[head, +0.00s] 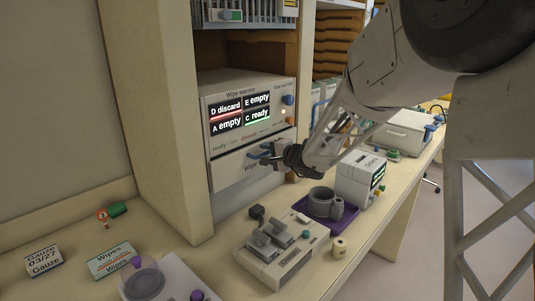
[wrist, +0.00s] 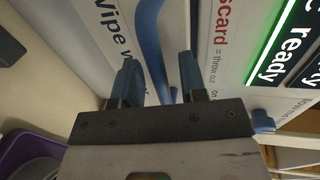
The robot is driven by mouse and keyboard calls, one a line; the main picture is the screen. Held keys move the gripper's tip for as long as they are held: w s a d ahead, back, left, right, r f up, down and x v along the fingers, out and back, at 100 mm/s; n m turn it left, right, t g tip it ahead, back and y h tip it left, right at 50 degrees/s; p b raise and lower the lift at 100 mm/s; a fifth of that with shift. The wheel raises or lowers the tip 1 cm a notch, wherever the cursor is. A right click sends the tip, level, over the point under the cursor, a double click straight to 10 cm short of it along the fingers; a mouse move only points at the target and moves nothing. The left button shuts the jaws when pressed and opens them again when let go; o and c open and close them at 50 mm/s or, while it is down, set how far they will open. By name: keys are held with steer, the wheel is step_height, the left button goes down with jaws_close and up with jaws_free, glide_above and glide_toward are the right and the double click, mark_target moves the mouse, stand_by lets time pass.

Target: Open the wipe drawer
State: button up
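The wipe drawer (head: 232,172) is a white front below the wipe warmer's display in the head view. It looks shut or nearly so. Its blue bar handle (wrist: 152,35) shows in the wrist view, running between my two fingers. My gripper (wrist: 160,68) is open around the handle, with a gap visible on both sides of the bar. In the head view my gripper (head: 268,153) is at the drawer front and hides part of the handle and label.
The warmer's display (head: 240,112) shows discard, empty and ready tiles. Below on the counter stand a grey device with two paddles (head: 278,245), a purple tray (head: 334,222) with a grey mug, and a white box device (head: 358,180). A beige upright (head: 165,120) stands left of the warmer.

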steer(key=shift+c, duration=0.2)
jaws_close()
stand_by(0.3)
steer(key=f+v, duration=0.3)
steer(key=v, duration=1.2)
steer(key=s+d+f+v, duration=0.1)
steer(key=f+v, duration=0.2)
steer(key=v, duration=1.2)
steer(key=shift+s+d+f, duration=0.15)
steer(key=shift+s+d, duration=0.05)
steer(key=shift+o, duration=0.2)
jaws_free()
